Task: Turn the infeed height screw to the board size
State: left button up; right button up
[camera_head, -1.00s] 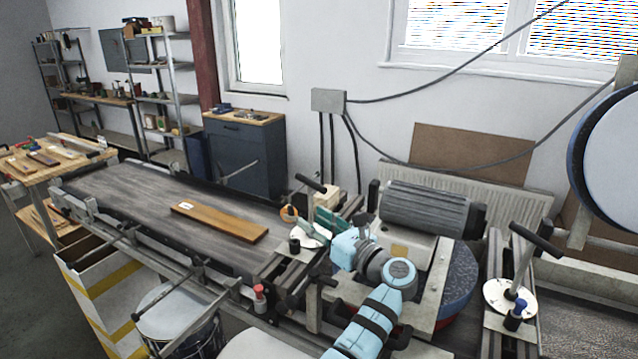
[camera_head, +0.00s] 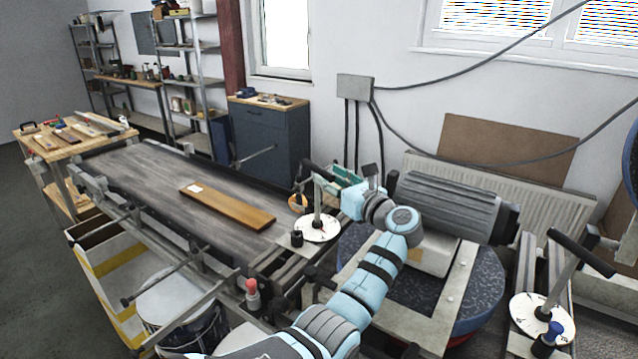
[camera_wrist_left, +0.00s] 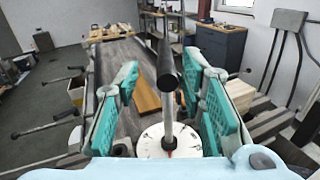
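The infeed height screw has a white dial (camera_head: 317,229) with a metal post and a dark crank bar on top, at the end of the conveyor. My left gripper (camera_head: 337,176) has teal fingers near the top of the post. In the left wrist view the open fingers stand on both sides of the post (camera_wrist_left: 168,115) and the dark bar (camera_wrist_left: 168,68), with gaps. The dial (camera_wrist_left: 168,141) shows below; its reading is too small to read. A brown board (camera_head: 228,207) with a white label lies flat on the conveyor. My right gripper is not in view.
The dark conveyor belt (camera_head: 150,175) runs to the left. A second dial with a black crank (camera_head: 538,318) stands at the right, beyond the sanding drum and grey motor (camera_head: 450,205). A red-topped knob (camera_head: 252,290) and rails line the near side. A cabinet (camera_head: 268,140) stands behind.

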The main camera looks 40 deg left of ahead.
aim_at(319, 169)
pick_arm(q)
jog(key=a+b, duration=0.1)
jog(key=w+a, duration=0.1)
jog(key=a, duration=0.1)
jog(key=w+a+f+b, duration=0.1)
jog(key=shift+w+a+f+b, duration=0.1)
jog(key=shift+w+a+b, duration=0.1)
jog(key=shift+a+b, duration=0.15)
jog(key=shift+a, duration=0.15)
jog(key=shift+s+r, duration=0.25)
jog(key=shift+r, duration=0.15)
jog(key=shift+c, duration=1.1)
grip_shut()
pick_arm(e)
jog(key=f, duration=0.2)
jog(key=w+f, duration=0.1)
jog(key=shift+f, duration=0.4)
